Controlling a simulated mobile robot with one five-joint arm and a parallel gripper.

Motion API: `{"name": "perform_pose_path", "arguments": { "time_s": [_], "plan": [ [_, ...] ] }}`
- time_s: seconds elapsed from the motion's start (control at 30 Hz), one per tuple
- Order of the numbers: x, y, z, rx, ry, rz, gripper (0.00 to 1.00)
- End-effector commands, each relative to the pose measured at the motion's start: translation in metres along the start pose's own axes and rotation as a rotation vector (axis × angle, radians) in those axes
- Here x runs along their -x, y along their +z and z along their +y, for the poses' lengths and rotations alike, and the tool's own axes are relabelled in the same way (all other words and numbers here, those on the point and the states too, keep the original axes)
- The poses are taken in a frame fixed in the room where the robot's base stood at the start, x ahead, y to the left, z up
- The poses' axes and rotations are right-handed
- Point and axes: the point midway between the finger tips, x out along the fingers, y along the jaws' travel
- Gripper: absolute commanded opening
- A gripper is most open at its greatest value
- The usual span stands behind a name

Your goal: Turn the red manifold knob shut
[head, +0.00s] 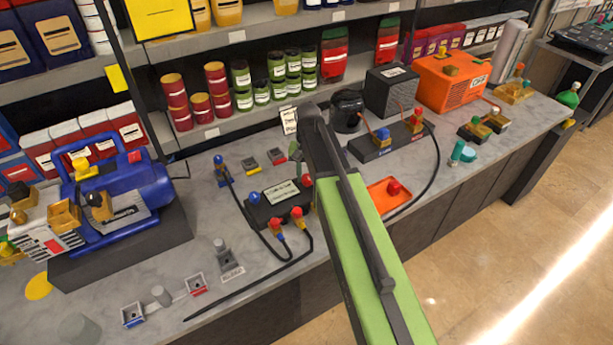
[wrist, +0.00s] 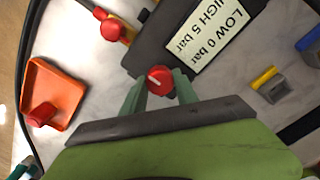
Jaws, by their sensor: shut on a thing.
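The manifold (head: 282,204) is a dark block with a white label, lying on the grey bench in the head view. It has a blue knob (head: 254,197) at its left end and the red manifold knob (head: 307,180) at its right end. In the wrist view the red knob (wrist: 159,78) is round with a short white mark. My gripper (wrist: 159,88) has its two green fingers on either side of this knob, shut on it. The label in the wrist view (wrist: 217,32) reads LOW 0 bar, HIGH 5 bar.
Hoses with red and yellow fittings (head: 297,215) lie in front of the manifold. An orange tray (head: 375,197) with a red piece is to the right. A blue pump (head: 140,195) stands at left, and an orange case (head: 450,85) at the back right.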

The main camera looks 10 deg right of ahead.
Motion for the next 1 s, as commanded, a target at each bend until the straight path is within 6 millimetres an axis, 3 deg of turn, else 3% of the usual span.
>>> {"name": "perform_pose_path", "arguments": {
  "time_s": [0.37,0.4,0.57,0.87,1.0],
  "plan": [
    [0.000,-0.001,0.000,-0.004,0.000,0.003,0.00],
    [0.000,-0.001,0.000,-0.004,0.000,0.003,0.38],
    [0.000,-0.001,0.000,-0.004,0.000,0.002,0.57],
    [0.001,0.000,0.000,-0.003,0.000,0.001,0.57],
    [0.011,0.000,0.000,-0.002,0.000,0.000,0.57]
  ]
}}
